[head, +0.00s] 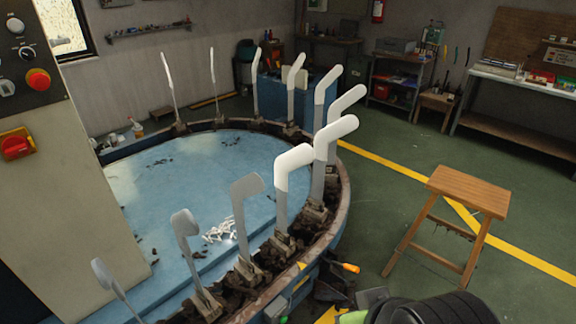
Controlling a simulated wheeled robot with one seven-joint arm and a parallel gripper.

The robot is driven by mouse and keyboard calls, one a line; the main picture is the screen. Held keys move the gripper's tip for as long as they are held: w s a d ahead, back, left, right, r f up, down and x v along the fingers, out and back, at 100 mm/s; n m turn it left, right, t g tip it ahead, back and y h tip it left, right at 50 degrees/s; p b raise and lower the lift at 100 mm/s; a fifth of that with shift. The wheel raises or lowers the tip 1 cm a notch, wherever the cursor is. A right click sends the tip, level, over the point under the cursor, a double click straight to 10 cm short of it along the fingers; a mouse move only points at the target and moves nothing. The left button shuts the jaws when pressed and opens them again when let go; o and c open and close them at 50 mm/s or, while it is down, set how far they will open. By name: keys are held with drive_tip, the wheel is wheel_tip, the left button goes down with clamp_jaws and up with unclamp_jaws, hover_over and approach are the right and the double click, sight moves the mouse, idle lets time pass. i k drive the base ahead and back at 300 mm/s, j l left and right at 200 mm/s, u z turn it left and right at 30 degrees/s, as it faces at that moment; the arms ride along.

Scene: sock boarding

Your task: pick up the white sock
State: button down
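White socks are drawn over the tops of several upright leg-shaped forms on a round boarding machine. The nearest and brightest white sock (292,165) covers the bent top of a form at the front right of the ring. Another white sock (336,133) is on the form just behind it, and more sit on the forms farther round. The picture does not show which one the task means. A heap of small white pieces (220,230) lies on the blue table; I cannot tell what they are. My gripper's fingers are not in view.
Bare grey forms (246,188) stand at the near left of the ring. A control cabinet (62,165) with red buttons blocks the left. A wooden stool (467,190) stands right of the machine. The green floor around the stool is mostly clear. Shelves and benches line the back.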

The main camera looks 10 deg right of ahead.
sight(301, 156)
drive_tip(key=i+l+u, duration=0.1)
drive_tip(key=i+u, duration=0.25)
drive_tip(key=i+l+u, duration=0.1)
drive_tip(key=u, duration=0.3)
drive_tip(key=i+l+u, duration=0.35)
drive_tip(key=k+j, duration=0.05)
drive_tip(key=j, duration=0.05)
